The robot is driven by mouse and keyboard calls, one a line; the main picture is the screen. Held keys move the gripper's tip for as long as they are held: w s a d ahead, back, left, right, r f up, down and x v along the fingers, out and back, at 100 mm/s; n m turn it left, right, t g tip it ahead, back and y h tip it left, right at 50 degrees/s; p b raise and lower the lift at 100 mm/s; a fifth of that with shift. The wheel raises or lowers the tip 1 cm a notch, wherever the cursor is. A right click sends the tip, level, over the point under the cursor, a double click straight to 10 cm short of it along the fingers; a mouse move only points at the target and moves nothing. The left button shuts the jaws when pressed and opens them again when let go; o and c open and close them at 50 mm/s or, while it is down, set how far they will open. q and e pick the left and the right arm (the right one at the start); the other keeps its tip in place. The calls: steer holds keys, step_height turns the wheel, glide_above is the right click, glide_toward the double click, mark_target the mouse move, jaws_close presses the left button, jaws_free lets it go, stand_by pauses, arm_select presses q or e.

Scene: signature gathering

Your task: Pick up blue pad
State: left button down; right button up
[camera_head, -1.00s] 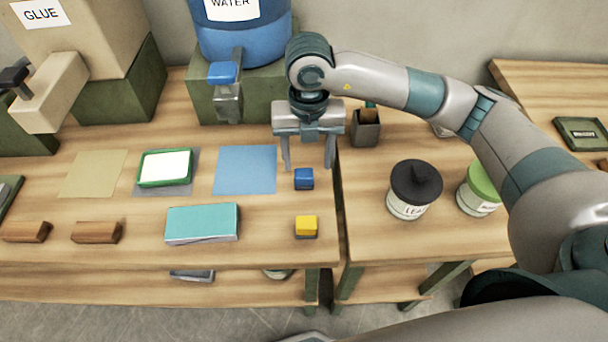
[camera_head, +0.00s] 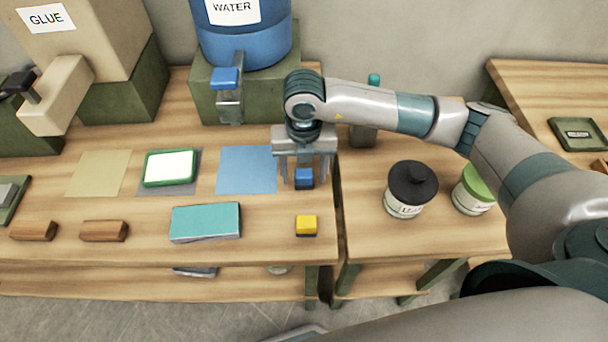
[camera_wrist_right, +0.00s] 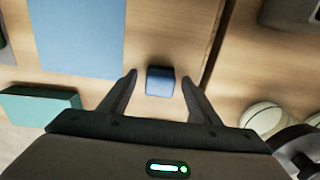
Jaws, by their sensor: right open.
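The blue pad (camera_head: 304,179) is a small blue block with a darker base, lying on the wooden table near its right edge. It also shows in the right wrist view (camera_wrist_right: 160,81), between and just beyond the fingertips. My right gripper (camera_head: 304,186) is open, pointing down, with one finger on each side of the blue pad. In the right wrist view the open fingers (camera_wrist_right: 158,84) show clear space around the pad, and nothing is held. My left gripper is not in view.
A yellow pad (camera_head: 306,225) lies nearer the front edge. A flat blue sheet (camera_head: 246,169) and a teal box (camera_head: 205,222) are to the left. A black-lidded jar (camera_head: 410,189) stands on the right table, past a narrow gap. The water barrel (camera_head: 240,30) stands behind.

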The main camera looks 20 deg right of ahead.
mark_target(304, 176)
stand_by(0.3)
steer(key=c, duration=1.1)
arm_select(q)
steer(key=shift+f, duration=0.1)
